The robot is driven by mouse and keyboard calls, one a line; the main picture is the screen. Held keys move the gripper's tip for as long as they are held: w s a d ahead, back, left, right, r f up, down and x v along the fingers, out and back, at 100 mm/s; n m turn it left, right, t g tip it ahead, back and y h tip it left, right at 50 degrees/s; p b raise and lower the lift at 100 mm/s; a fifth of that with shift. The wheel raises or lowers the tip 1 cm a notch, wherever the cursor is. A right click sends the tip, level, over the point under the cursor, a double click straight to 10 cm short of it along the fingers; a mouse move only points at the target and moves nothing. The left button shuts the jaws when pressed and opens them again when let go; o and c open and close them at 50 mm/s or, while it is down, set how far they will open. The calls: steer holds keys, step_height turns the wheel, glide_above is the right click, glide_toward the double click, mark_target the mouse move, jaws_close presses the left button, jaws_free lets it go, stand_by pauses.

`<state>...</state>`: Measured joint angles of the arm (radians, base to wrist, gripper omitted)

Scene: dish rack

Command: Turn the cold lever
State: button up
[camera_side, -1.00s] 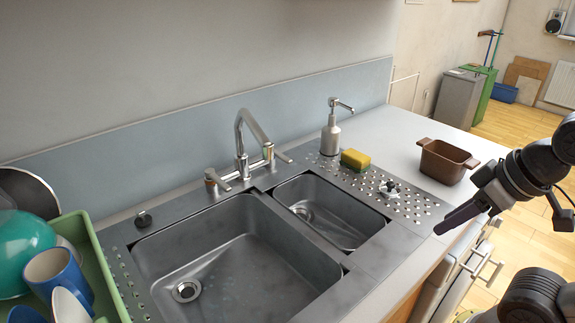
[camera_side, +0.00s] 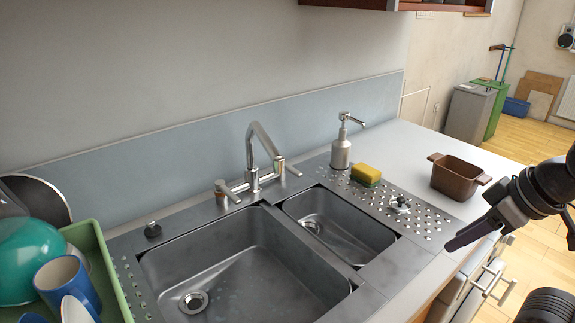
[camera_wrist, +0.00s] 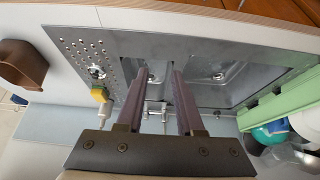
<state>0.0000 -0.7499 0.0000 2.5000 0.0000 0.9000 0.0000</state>
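The chrome faucet (camera_side: 262,160) stands behind the double sink, with one lever at each side. The left lever (camera_side: 228,191) has a brownish end; the right lever (camera_side: 291,168) is plain metal. I cannot tell which is the cold one. The faucet also shows between my fingers in the wrist view (camera_wrist: 155,108). My gripper (camera_wrist: 160,70) is open and empty, its two dark fingers apart. In the side view my gripper (camera_side: 464,238) is over the counter's front right edge, well away from both levers; its fingers overlap there.
A soap dispenser (camera_side: 341,150), yellow sponge (camera_side: 366,175) and brown pot (camera_side: 455,178) stand right of the faucet. A small knob-like piece (camera_side: 400,204) sits on the perforated drainboard. A green rack (camera_side: 95,262) with dishes is at the left. The space above the sink is clear.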

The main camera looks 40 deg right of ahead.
steer(key=shift+o, duration=1.1)
steer(key=shift+w+r, duration=0.2)
steer(key=shift+r, duration=0.05)
steer(key=w+r+t, duration=0.1)
steer(key=w+r, duration=0.5)
steer(key=w, duration=0.6)
steer(key=w+r+t, duration=0.1)
steer(key=w+r, duration=0.6)
steer(key=w, duration=0.6)
steer(key=w+d+f, duration=0.1)
steer(key=w+f, duration=0.2)
steer(key=w, duration=0.4)
steer(key=w+d+f, duration=0.1)
steer(key=w+f, duration=0.3)
steer(key=w, duration=0.3)
steer(key=w+d+f+g, duration=0.1)
steer(key=w+f, duration=0.3)
steer(key=f, duration=0.6)
steer(key=shift+w+d+f+g, duration=0.3)
steer(key=shift+w+g, duration=0.1)
steer(key=shift+g, duration=0.3)
